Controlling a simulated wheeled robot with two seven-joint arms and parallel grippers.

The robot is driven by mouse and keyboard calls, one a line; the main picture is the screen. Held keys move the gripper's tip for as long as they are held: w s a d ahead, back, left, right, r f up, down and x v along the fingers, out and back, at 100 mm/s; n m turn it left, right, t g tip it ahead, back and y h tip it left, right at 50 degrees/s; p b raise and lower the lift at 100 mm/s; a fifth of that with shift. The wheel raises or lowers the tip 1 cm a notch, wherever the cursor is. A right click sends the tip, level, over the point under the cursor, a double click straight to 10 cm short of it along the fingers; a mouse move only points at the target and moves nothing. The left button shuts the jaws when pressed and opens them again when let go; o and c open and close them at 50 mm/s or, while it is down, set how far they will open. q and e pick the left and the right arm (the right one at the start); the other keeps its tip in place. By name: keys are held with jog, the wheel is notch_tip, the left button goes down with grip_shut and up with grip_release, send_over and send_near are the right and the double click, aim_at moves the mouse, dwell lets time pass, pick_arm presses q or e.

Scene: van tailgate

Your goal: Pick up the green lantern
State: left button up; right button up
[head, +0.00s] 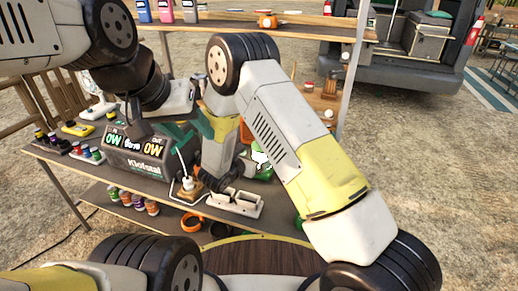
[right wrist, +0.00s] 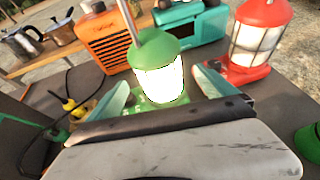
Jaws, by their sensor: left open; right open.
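The green lantern (right wrist: 158,62) stands upright in the right wrist view, with a green cap, a bright white globe and a green base. My right gripper (right wrist: 160,88) is open, one teal finger on each side of the lantern's lower part. Gaps seem to remain at both sides. In the head view the lantern (head: 261,157) is mostly hidden behind my right arm, on the table. My left gripper (head: 140,124) is at the left, over the power station; its fingers are hard to make out.
A red lantern (right wrist: 256,38) stands close at the right in the right wrist view. An orange radio (right wrist: 107,40) and a teal device (right wrist: 190,22) stand behind. In the head view a dark power station (head: 150,150) and a white socket strip (head: 235,202) are on the table.

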jog(key=x, duration=0.6)
jog(key=shift+w, duration=0.3)
jog(key=shift+c, duration=0.2)
jog(key=shift+r, duration=0.1)
grip_shut()
